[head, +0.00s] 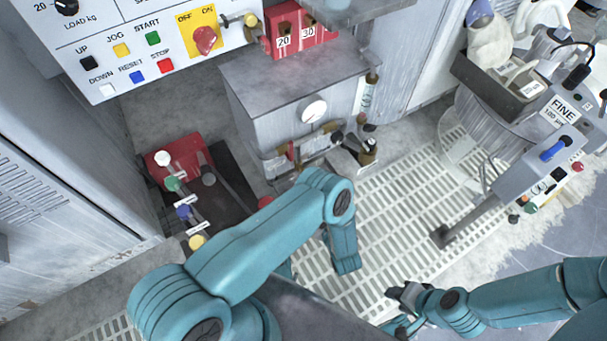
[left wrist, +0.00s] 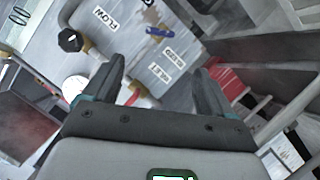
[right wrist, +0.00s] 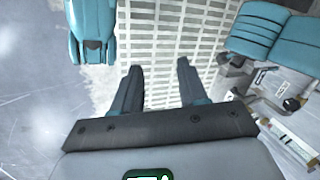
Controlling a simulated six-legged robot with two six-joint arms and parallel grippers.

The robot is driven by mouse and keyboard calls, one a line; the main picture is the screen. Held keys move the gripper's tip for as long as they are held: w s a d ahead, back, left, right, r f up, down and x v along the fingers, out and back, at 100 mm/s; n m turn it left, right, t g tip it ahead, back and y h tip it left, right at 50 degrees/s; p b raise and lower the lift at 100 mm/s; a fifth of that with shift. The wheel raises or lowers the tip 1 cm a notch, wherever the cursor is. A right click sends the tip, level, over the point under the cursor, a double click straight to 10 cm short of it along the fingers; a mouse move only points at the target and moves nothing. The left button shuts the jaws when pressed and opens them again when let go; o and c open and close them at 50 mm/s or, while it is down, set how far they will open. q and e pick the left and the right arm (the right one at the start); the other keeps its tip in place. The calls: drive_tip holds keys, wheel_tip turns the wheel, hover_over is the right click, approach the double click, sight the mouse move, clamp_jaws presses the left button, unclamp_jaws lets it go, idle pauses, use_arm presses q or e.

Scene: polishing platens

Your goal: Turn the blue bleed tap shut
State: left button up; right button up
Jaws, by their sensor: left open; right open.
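The blue tap (left wrist: 160,32) shows in the left wrist view as a small blue handle on a pale grey panel (left wrist: 135,55). It lies beyond my left gripper (left wrist: 162,68), roughly in line with the gap between the fingers and apart from them. The left gripper is open and empty. In the head view I cannot make out this tap or the left fingers; my left arm covers part of that area. My right gripper (right wrist: 159,66) is open and empty over the floor grating; it also shows in the head view (head: 398,306).
A grey cabinet (head: 280,90) stands behind my left arm. Another blue lever (head: 554,150) is on the FINE unit at right.

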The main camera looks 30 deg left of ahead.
use_arm(q)
drive_tip(key=b+x, duration=0.6)
drive_tip(key=x, duration=0.9)
drive_tip(key=shift+w+f+b, duration=0.1)
drive_tip(key=shift+b, duration=0.3)
drive_tip(key=shift+w+a, duration=0.2)
drive_tip(key=shift+w, duration=0.05)
use_arm(e)
drive_tip(key=w+d+f+t, duration=0.1)
drive_tip(key=w+f, duration=0.4)
drive_tip(key=f, duration=0.2)
drive_tip(key=shift+d+t, duration=0.15)
drive_tip(key=shift+t, duration=0.25)
use_arm(q)
drive_tip(key=c, duration=1)
